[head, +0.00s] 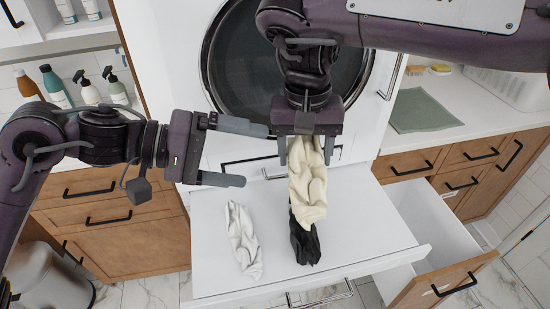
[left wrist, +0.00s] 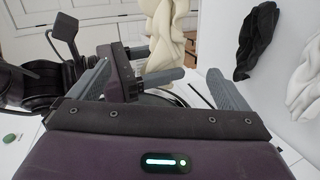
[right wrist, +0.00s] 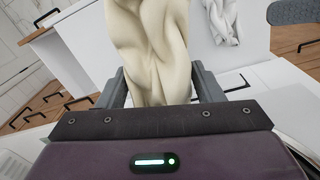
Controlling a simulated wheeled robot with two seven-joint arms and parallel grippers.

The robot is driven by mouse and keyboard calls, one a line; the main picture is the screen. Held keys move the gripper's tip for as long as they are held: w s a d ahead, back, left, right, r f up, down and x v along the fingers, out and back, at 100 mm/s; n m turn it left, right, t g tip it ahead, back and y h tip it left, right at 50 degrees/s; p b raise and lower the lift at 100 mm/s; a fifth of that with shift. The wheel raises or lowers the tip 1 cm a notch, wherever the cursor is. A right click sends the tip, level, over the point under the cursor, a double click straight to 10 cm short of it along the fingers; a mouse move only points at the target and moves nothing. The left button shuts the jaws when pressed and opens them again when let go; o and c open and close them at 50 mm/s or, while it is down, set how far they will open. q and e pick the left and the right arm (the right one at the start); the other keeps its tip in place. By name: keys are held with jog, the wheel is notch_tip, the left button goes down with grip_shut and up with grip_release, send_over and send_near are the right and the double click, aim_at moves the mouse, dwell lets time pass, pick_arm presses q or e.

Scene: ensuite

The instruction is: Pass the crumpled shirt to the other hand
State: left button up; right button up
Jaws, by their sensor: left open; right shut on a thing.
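The cream crumpled shirt (head: 307,185) hangs from my right gripper (head: 306,150), which is shut on its upper end. The shirt fills the middle of the right wrist view (right wrist: 150,50), between the fingers, and it also shows in the left wrist view (left wrist: 163,30). My left gripper (head: 243,154) is open and empty, to the left of the shirt, with its fingers pointing right toward it. A gap separates its fingertips from the cloth. The upper fingertip comes close to my right gripper in the head view.
A white crumpled cloth (head: 243,240) and a black one (head: 304,244) lie on the white pull-out shelf (head: 365,235) below. The round washer door (head: 235,60) is behind. An open drawer (head: 440,240) stands at the right. Bottles (head: 88,92) stand on the left counter.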

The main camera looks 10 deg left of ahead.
aim_at(296, 165)
pick_arm(q)
jog(key=x, duration=0.9)
jog(key=shift+d+f, duration=0.1)
jog(key=shift+d, duration=0.2)
jog(key=c, duration=0.9)
jog(key=shift+c, duration=1.1)
pick_arm(e)
jog(key=o, duration=1.2)
jog(key=shift+c, duration=0.2)
jog(key=shift+r, duration=0.1)
